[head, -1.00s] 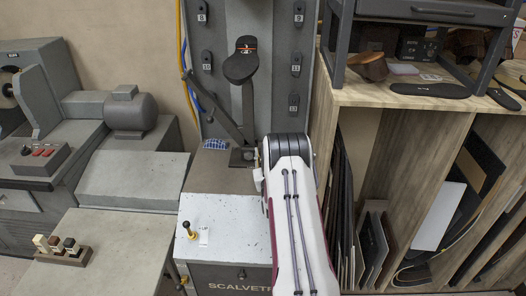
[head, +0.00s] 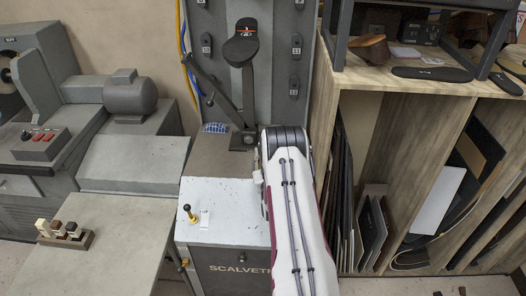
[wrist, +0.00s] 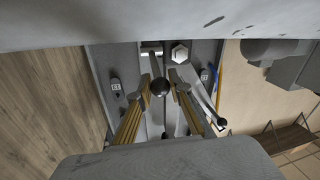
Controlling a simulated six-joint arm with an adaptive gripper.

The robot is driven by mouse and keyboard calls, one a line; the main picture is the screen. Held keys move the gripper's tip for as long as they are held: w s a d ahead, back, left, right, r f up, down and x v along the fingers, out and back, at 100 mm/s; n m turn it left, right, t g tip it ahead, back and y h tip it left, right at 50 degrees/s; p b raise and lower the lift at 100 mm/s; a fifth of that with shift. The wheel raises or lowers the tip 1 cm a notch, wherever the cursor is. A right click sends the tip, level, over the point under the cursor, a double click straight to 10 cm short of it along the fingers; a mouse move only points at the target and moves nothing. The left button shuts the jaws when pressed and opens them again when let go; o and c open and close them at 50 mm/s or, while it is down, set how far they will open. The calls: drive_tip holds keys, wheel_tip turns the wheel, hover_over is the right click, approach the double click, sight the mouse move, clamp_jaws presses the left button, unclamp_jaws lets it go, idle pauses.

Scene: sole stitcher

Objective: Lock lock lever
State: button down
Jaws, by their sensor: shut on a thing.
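The grey sole stitcher column (head: 275,60) stands at the back in the head view. A dark upright bar bears a black sole-shaped pad (head: 241,48), and a slanted grey lever (head: 212,88) leans out to its left. In the wrist view, my gripper (wrist: 160,79) has its two yellow-brown padded fingers on either side of a black ball knob (wrist: 160,88) and is shut on it. Another grey lever ending in a black ball (wrist: 221,124) shows to the right, apart from the fingers. In the head view, my arm hides the gripper and knob. I cannot tell which lever the held knob belongs to.
A wooden shelf unit (head: 345,100) with upright sheets stands close on the right. A small yellow-stemmed knob (head: 188,210) rises from the machine's front top. A grey motor (head: 130,95) and a table with small blocks (head: 65,233) are at the left.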

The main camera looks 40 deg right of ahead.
drive_tip(key=shift+a+f, duration=0.25)
drive_tip(key=shift+f, duration=0.05)
drive_tip(key=c, duration=1.8)
unclamp_jaws()
drive_tip(key=shift+w, duration=0.1)
drive_tip(key=shift+c, duration=0.2)
drive_tip(key=shift+d+r, duration=0.1)
drive_tip(key=shift+r, duration=0.05)
drive_tip(key=shift+s+r, duration=0.1)
drive_tip(key=shift+s, duration=0.1)
drive_tip(key=shift+v, duration=5.9)
drive_tip(key=shift+w, duration=0.15)
